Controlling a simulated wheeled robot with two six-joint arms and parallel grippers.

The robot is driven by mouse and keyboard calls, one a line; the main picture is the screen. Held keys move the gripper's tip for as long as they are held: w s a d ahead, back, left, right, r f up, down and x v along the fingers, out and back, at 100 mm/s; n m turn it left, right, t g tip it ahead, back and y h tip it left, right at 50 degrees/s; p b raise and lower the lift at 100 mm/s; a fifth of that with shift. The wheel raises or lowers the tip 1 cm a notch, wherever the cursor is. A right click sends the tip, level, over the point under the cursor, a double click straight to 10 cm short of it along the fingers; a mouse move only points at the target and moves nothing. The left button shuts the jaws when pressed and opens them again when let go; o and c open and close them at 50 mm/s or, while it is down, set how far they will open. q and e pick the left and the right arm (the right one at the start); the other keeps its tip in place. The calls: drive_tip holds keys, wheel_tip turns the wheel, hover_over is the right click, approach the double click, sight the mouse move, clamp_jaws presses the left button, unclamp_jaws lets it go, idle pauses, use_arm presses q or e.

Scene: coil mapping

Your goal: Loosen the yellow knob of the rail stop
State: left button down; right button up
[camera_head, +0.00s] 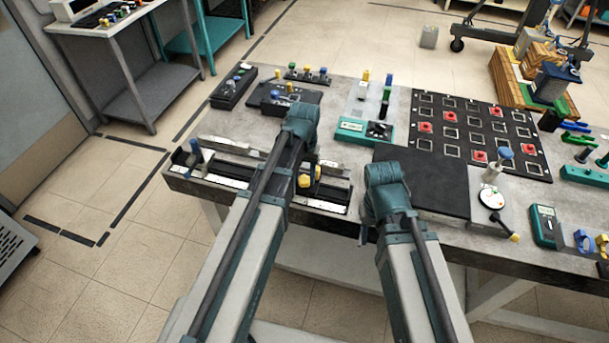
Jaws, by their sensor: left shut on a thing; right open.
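The rail (328,208) lies along the front left edge of the workbench. Yellow knob parts (304,181) of the rail stop show just right of my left forearm, above the rail. My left gripper (312,157) points down over the rail stop, mostly hidden by its own wrist and arm. It is shut at the yellow knob; the finger contact is hidden. My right gripper (364,232) is open and empty at the bench's front edge, left of the dark mat, with its fingers mostly hidden by the wrist.
A dark mat (430,183) lies right of the rail. Behind it is a black panel (470,125) with red and grey squares. A teal device (352,128) stands behind the rail. A blue-topped post (500,160) and dial stand at right.

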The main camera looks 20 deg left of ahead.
sight(304, 179)
use_arm(q)
drive_tip(key=shift+n, duration=1)
drive_tip(key=shift+c, duration=2)
unclamp_jaws()
wheel_tip(304, 179, up, 14)
drive_tip(key=p, duration=1.3)
drive_tip(key=shift+p, duration=0.4)
drive_tip(key=shift+f, duration=0.15)
